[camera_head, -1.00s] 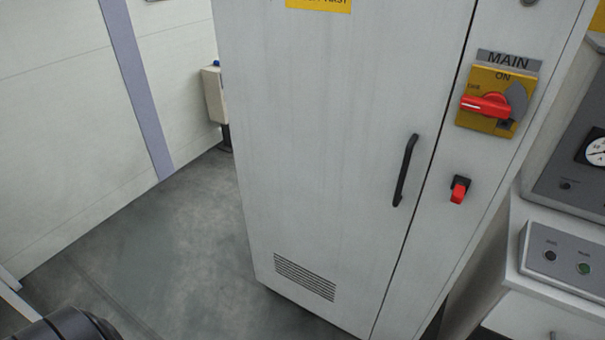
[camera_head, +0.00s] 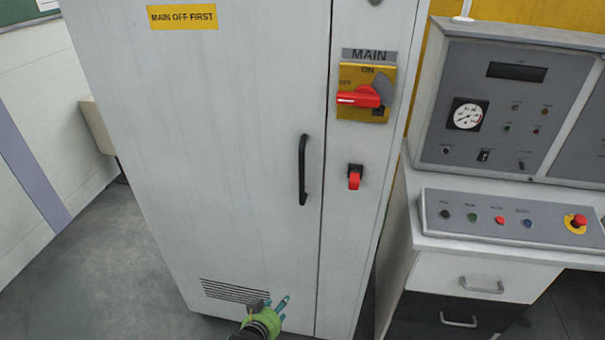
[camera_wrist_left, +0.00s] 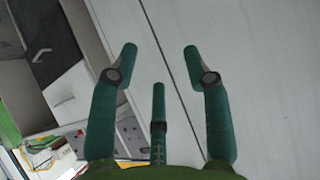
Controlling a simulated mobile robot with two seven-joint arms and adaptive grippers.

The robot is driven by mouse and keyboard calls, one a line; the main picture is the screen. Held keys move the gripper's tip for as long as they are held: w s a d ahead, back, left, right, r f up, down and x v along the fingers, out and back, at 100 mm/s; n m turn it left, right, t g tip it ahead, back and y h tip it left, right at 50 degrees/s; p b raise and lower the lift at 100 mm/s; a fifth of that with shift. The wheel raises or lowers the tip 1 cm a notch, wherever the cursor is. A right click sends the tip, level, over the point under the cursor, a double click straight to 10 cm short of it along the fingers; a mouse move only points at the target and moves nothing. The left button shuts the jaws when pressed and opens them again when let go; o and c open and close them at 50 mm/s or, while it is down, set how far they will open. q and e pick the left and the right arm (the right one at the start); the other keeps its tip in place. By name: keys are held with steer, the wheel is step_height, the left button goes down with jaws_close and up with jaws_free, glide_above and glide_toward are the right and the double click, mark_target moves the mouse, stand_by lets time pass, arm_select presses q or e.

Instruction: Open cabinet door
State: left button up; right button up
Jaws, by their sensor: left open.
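The grey cabinet door (camera_head: 215,150) is closed, its edge flush along the seam. Its black vertical handle (camera_head: 303,170) is near the door's right edge. Right of the seam are the yellow MAIN switch plate with a red rotary handle (camera_head: 360,96) and a small red latch (camera_head: 355,178). My left gripper (camera_head: 272,302), green with teal fingers, is low in front of the door, below the handle and apart from it. In the left wrist view its fingers (camera_wrist_left: 160,50) are spread and empty, with the cabinet front and seam beyond. The right gripper is not in view.
A yellow sign (camera_head: 183,17) reads MAIN OFF FIRST. A control desk (camera_head: 500,215) with buttons, a gauge and drawers stands to the right of the cabinet. Grey floor (camera_head: 110,270) is open at the left.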

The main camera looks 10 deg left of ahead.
arm_select(q)
steer(key=w+d+r+t, duration=0.15)
steer(key=w+r, duration=0.25)
steer(key=r, duration=0.5)
steer(key=w+r+t, duration=0.2)
steer(key=w+r, duration=0.2)
steer(key=r, duration=0.5)
steer(key=t+h, duration=0.2)
steer(key=t, duration=0.1)
glide_toward(303, 175)
steer(key=a+x, duration=0.1)
steer(key=x, duration=0.2)
steer(key=shift+w+d+p, duration=0.55)
steer(key=shift+d, duration=0.15)
steer(key=shift+p+x, duration=0.75)
steer(key=shift+x, duration=2.45)
steer(key=shift+a, duration=0.1)
jaws_close()
